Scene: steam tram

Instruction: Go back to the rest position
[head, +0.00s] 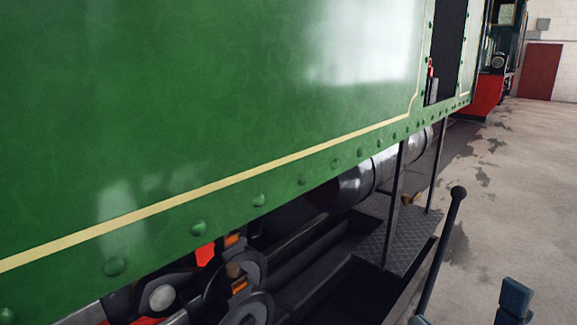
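My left gripper is not in view. A dark blue-grey blocky piece (515,298) juts up at the bottom edge on the right. It may be part of my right gripper, but only its top shows and no pair of fingers can be made out. The steam tram's green riveted side panel (220,110), with a cream line along it, fills the left and middle of the view. No gripper is seen touching it.
Below the panel are a grey cylinder (384,168), wheelwork (245,270) and a checkered step (410,238). A black ball-topped rod (440,245) stands to the right. Concrete floor (525,190) is open on the right, with a red door (541,72) behind.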

